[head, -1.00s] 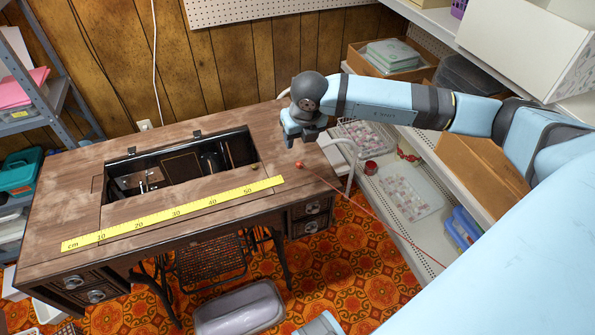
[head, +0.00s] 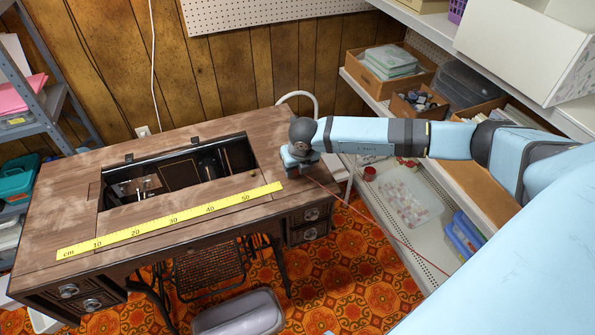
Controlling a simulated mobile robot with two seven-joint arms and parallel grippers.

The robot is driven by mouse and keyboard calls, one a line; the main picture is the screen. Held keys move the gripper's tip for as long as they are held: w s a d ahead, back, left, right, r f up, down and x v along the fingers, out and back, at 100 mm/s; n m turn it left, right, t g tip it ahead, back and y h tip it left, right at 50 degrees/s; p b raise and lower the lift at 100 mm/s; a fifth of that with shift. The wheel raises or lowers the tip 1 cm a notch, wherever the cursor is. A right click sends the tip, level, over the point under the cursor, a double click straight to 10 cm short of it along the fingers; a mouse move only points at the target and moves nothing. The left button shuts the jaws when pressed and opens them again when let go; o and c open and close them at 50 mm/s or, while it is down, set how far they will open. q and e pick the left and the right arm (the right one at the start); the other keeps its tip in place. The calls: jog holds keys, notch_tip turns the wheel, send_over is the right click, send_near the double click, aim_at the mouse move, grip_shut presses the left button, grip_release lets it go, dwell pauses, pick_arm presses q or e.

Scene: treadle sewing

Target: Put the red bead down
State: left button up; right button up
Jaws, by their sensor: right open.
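My right gripper (head: 299,169) is low over the right end of the wooden sewing table (head: 150,240), beside the end of the yellow ruler. It points down and its jaws are open. The red bead does not show now; the gripper covers the place where it lay. I cannot tell whether the jaws are around it or touching it. A thin red cord (head: 385,233) runs from beside the gripper, over the table's right edge and down to the right. My left gripper is not in view.
A yellow centimetre ruler (head: 170,222) lies along the table front. Behind it is the open machine well (head: 180,175). Shelves with boxes (head: 388,62) and a tray of pale pieces (head: 410,197) stand at right. A grey bin (head: 238,313) sits on the patterned floor.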

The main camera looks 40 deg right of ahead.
jog(key=shift+w+f, duration=0.1)
jog(key=shift+f, duration=0.2)
grip_shut()
